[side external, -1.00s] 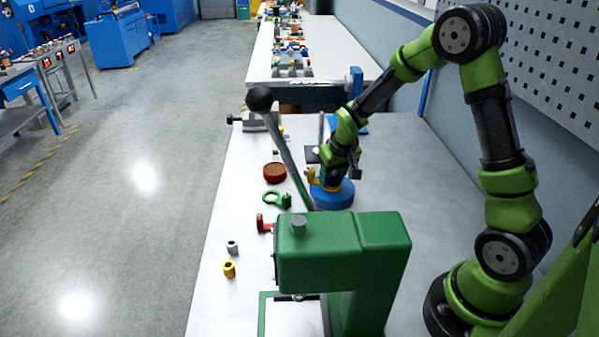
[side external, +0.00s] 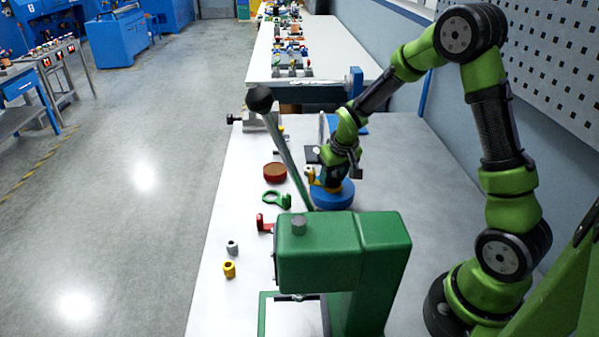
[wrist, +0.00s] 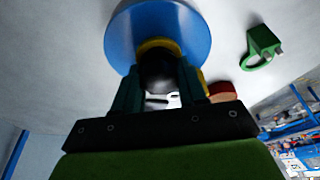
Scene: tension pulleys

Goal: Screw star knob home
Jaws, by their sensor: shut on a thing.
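A dark, rounded knob (wrist: 158,72) sits over a yellow part (wrist: 160,45) on a round blue base (wrist: 190,30). The blue base (side external: 335,198) stands on the white bench in the side view. My gripper (wrist: 157,92) points down at it with its dark fingers on both sides of the knob, shut on it. In the side view my gripper (side external: 327,184) is just above the blue base, and the knob is hidden there. Whether the knob is fully seated cannot be seen.
A green ring bracket (side external: 277,199), a red-brown round dish (side external: 274,172) and a red part (side external: 264,223) lie left of the base. A green lever press (side external: 345,250) stands in front, its handle slanting up close to my gripper. The bench to the right is clear.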

